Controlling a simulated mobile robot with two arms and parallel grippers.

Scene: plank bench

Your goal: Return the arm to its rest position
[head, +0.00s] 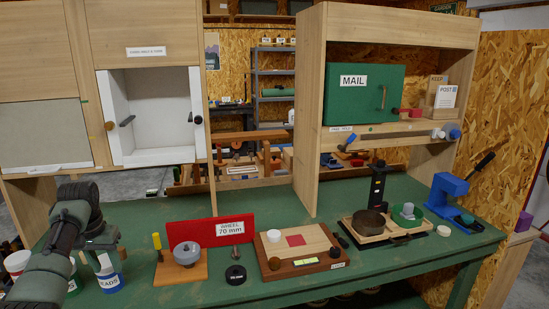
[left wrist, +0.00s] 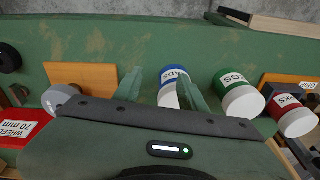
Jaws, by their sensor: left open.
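My left arm comes in from the left of the head view, bent at the elbow. My left gripper (head: 103,250) is open and points down over the green bench (head: 190,292), just above a white jar with a blue label (head: 110,281). In the left wrist view the two fingers (left wrist: 160,88) stand apart, with the blue-labelled jar (left wrist: 171,76) showing between them, close to the right finger. I cannot tell whether they touch it. The jar stands on the bench. My right gripper is not in view.
Green-labelled (left wrist: 235,80) and red-labelled (left wrist: 290,115) jars stand close by. A cabinet (head: 160,100) rises behind.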

